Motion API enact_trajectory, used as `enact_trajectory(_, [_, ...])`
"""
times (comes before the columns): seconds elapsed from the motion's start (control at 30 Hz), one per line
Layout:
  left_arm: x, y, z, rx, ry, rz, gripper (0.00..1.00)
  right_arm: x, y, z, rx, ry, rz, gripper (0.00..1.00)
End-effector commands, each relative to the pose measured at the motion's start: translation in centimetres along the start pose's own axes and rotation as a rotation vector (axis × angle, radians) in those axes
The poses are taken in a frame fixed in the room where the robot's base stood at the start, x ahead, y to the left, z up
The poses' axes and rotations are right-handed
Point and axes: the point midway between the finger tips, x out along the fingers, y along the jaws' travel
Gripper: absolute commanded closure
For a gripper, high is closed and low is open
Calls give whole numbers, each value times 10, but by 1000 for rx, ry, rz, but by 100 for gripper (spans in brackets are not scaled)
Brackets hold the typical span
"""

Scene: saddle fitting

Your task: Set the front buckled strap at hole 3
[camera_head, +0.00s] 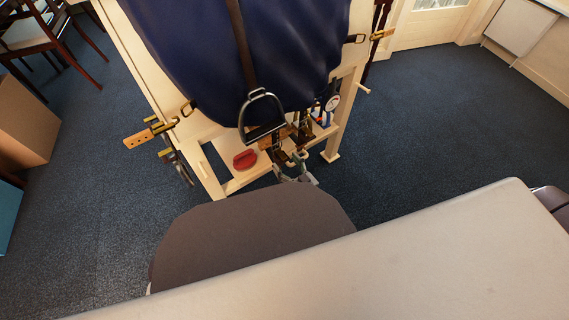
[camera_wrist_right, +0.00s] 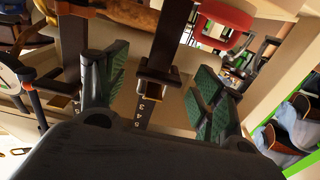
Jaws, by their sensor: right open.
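A dark strap with a metal buckle (camera_wrist_right: 153,88) hangs between the fingers of my right gripper (camera_wrist_right: 160,82) in the right wrist view. The green-padded fingers stand apart on either side, with visible gaps to the strap. Which hole the pin sits in is too small to tell. In the head view my right gripper (camera_head: 293,158) is below the stirrup (camera_head: 262,118), at the stand's near end; the strap there is mostly hidden. My left gripper is not in view.
The dark blue saddle cover (camera_head: 190,50) lies over a pale wooden stand (camera_head: 205,172). A red oval object (camera_head: 245,159) rests on its low shelf. A white-faced dial (camera_head: 333,102) hangs right of the gripper.

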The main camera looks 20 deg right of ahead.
Motion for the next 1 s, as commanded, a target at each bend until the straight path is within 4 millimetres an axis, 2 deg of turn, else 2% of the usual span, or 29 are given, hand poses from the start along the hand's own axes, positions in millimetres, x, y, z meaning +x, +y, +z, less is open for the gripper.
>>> enact_trajectory(0.2, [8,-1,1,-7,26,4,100,13,0,0,-1,1,-1,32])
enact_trajectory(0.57, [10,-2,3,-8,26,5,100,16,0,0,-1,0,-1,32])
enact_trajectory(0.67, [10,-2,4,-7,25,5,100,16,0,0,-1,0,-1,42])
enact_trajectory(1.0, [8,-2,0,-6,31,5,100,16,0,0,-1,0,-1,86])
